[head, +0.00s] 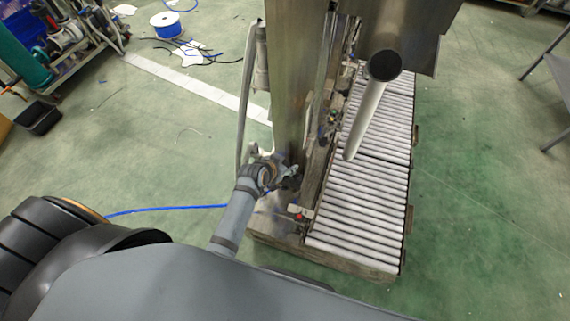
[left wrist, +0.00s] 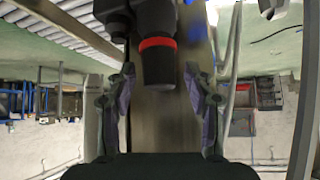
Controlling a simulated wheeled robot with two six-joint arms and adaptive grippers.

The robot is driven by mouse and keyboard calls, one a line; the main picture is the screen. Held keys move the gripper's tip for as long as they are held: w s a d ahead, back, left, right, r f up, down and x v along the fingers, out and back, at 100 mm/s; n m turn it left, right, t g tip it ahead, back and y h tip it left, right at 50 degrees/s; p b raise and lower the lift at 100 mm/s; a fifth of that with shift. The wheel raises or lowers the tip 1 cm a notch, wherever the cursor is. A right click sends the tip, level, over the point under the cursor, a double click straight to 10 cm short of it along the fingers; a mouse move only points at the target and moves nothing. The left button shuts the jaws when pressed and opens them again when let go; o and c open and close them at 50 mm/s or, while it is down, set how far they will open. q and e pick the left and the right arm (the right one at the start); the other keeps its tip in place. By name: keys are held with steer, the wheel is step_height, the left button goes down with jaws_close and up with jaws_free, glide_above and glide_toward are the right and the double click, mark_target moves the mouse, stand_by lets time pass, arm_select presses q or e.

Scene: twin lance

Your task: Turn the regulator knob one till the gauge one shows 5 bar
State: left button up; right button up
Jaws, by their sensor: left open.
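A black regulator knob (left wrist: 157,66) with a red ring shows at the top middle of the left wrist view, in front of a grey metal post. My left gripper (left wrist: 159,72) is open, with one finger on each side of the knob and a visible gap on both sides. In the head view my left gripper (head: 287,177) is at the lower part of the metal column, which it partly covers. The knob cannot be made out there. I cannot see a gauge face or a reading in either view. My right gripper is not in view.
A roller conveyor (head: 352,220) runs along the right of the metal column (head: 292,90). A grey tube (head: 366,115) stands over the rollers. A small red fitting (head: 299,216) sits low at the conveyor's side. A blue hose (head: 165,209) lies on the green floor, which is mostly clear.

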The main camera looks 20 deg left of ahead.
arm_select(q)
steer(key=shift+c, duration=1.1)
jaws_close()
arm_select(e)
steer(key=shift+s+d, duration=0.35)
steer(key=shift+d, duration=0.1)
arm_select(q)
steer(key=shift+r+m+h, duration=0.1)
steer(key=shift+m+h, duration=0.2)
steer(key=shift+m, duration=0.1)
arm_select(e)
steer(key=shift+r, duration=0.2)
